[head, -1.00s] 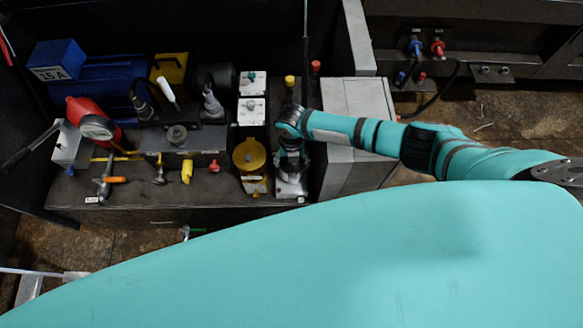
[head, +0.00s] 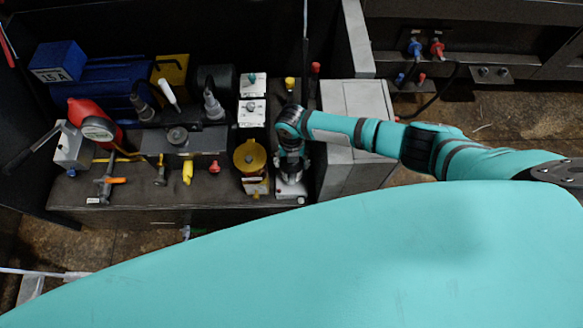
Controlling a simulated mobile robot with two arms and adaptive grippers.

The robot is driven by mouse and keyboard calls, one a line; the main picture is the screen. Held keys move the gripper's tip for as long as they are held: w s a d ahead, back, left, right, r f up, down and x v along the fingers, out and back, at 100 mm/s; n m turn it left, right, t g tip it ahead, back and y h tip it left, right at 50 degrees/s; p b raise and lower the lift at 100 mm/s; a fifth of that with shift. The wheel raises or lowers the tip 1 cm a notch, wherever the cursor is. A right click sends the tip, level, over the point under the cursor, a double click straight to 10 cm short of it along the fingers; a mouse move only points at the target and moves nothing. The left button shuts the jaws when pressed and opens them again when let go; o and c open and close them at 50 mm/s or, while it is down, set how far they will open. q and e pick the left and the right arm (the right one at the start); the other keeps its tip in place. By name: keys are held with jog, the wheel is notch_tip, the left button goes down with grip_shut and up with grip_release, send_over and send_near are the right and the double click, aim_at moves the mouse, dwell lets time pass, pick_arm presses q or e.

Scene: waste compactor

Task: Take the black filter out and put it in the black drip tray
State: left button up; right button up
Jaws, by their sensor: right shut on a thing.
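My right gripper (head: 291,164) points down over a white-based fitting (head: 290,189) on the dark bench, just right of a yellow round-topped filter unit (head: 250,157). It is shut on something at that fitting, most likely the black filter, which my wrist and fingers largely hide. I cannot tell whether the filter is seated or lifted. I cannot clearly make out the black drip tray in this view. My left gripper is not in view.
A grey box (head: 352,135) stands close to the right of my right gripper. White units (head: 252,112) stand to its left. A thin dark upright pole rises behind my gripper.

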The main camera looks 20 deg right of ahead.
jog(key=shift+r, duration=0.2)
jog(key=shift+r+p, duration=2.15)
jog(key=shift+r, duration=0.15)
